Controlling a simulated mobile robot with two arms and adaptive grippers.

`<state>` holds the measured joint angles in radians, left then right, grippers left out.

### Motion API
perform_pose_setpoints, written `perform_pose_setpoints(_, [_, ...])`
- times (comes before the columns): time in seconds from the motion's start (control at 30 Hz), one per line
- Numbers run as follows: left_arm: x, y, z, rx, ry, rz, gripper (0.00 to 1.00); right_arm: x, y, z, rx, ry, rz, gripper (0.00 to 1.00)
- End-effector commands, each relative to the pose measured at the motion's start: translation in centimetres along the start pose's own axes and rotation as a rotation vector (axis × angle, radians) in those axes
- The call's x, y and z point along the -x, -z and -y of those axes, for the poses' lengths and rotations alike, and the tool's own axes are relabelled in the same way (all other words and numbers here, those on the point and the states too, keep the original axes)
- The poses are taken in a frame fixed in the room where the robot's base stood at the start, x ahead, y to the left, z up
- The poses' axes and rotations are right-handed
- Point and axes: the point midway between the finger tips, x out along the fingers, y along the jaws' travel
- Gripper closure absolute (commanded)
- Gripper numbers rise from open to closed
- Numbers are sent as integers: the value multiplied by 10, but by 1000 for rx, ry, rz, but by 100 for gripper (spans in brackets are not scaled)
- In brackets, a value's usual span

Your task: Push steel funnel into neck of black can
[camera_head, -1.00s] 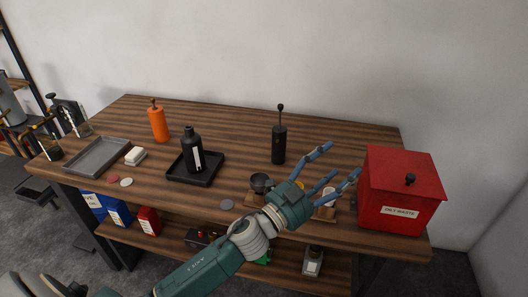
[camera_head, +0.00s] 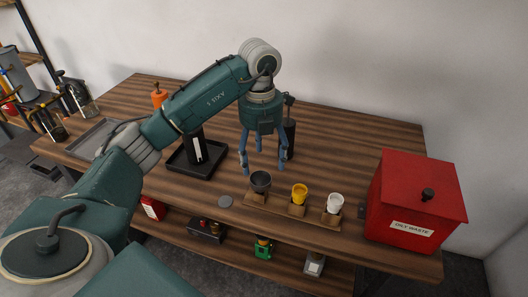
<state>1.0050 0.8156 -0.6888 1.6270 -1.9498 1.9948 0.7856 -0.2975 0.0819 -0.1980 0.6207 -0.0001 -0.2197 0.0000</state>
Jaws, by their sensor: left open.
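The steel funnel (camera_head: 260,180), dark grey, sits in the left place of a wooden rack (camera_head: 268,204) near the front of the bench. My left gripper (camera_head: 264,168) points down with its blue fingers spread, empty, just above or behind the steel funnel; I cannot tell whether it touches. The black can (camera_head: 195,148), with a white label, stands upright in a black tray (camera_head: 176,164) to the left. My left forearm crosses in front of its upper part and hides the neck. My right gripper is not in view.
A yellow funnel (camera_head: 299,192) and a white funnel (camera_head: 335,202) share the rack. A red oily-waste box (camera_head: 415,200) stands at right. A black dispenser (camera_head: 290,138) is behind my gripper, and an orange bottle (camera_head: 158,97) is at back left. A grey disc (camera_head: 225,201) lies left of the rack.

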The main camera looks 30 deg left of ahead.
Motion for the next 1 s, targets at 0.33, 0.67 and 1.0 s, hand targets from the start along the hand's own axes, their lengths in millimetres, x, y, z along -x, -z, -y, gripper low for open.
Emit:
perform_pose_setpoints(0.33, [-35,2,-7,11,-20,-8,29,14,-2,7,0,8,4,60])
perform_pose_setpoints(0.67, [-90,1,-7,9,-18,-6,29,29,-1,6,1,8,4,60])
perform_pose_setpoints(1.0, [-107,1,-7,8,-17,-3,29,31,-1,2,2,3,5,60])
